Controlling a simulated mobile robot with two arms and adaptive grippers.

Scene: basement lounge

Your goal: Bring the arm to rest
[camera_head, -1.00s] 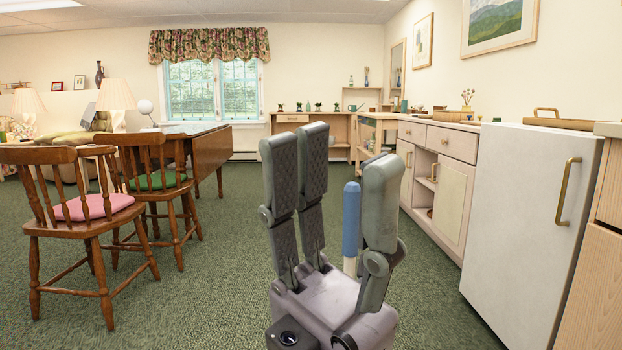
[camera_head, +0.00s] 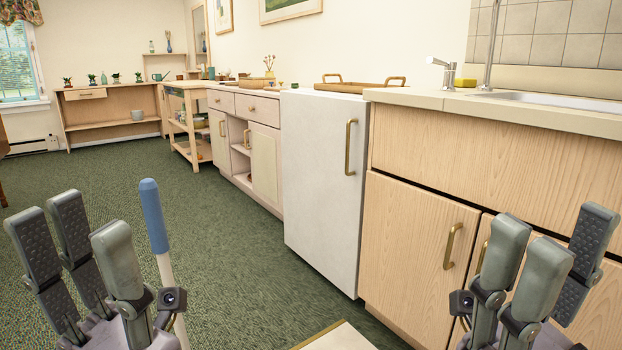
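My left gripper (camera_head: 75,222) is at the lower left of the head view, fingers pointing up. Its two textured fingers stand apart from the opposing finger, with nothing seen between them. My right gripper (camera_head: 562,235) is at the lower right, fingers up and spread, with nothing seen between them. It appears in front of the wooden cabinet. A pale stick with a blue upper end (camera_head: 155,215) rises just right of my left gripper's near finger. Its lower part is partly hidden, and I cannot tell whether it touches the gripper. Both palms are partly cut off.
A wooden sink cabinet (camera_head: 410,240) stands at the right, beside a white fridge (camera_head: 320,180). Pale cabinets (camera_head: 265,160) and a wooden shelf cart (camera_head: 182,125) continue behind. A pale flat surface (camera_head: 338,338) shows at the bottom centre. Green carpet (camera_head: 230,235) is open in the middle.

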